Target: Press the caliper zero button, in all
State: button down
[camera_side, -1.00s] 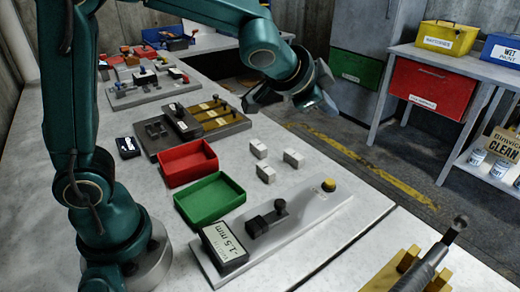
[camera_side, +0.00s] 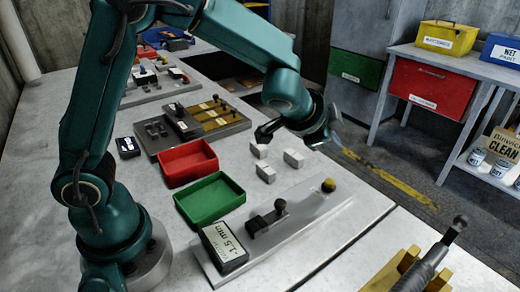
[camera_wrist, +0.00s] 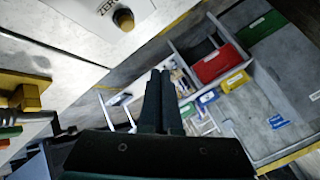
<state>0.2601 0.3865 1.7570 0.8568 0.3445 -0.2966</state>
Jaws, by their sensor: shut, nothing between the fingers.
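The caliper lies on the near part of the bench in the side view. Its display (camera_side: 226,246) reads -1.5 mm, and a dark sliding jaw with a knob (camera_side: 268,218) sits on its pale bar. The yellow round zero button (camera_side: 329,185) is at the bar's far right end. The button also shows at the top left of the wrist view (camera_wrist: 124,19), beside the word ZERO. My gripper (camera_side: 318,138) is above and behind the button, apart from it. In the wrist view my fingers (camera_wrist: 160,75) are together and empty.
A green tray (camera_side: 240,193) and a red tray (camera_side: 213,158) stand left of the bar. Several pale blocks (camera_side: 266,172) lie behind it. A dark shaft on yellow supports (camera_side: 425,268) is at the near right. A shelf with boxes (camera_side: 432,88) stands across the floor.

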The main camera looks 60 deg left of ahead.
jog(key=shift+f, duration=3.35)
jog(key=shift+f, duration=0.1)
jog(key=shift+f, duration=0.3)
jog(key=shift+f, duration=0.5)
jog(key=shift+r, duration=0.95)
jog(key=shift+r, duration=0.1)
jog(key=shift+r, duration=2.4)
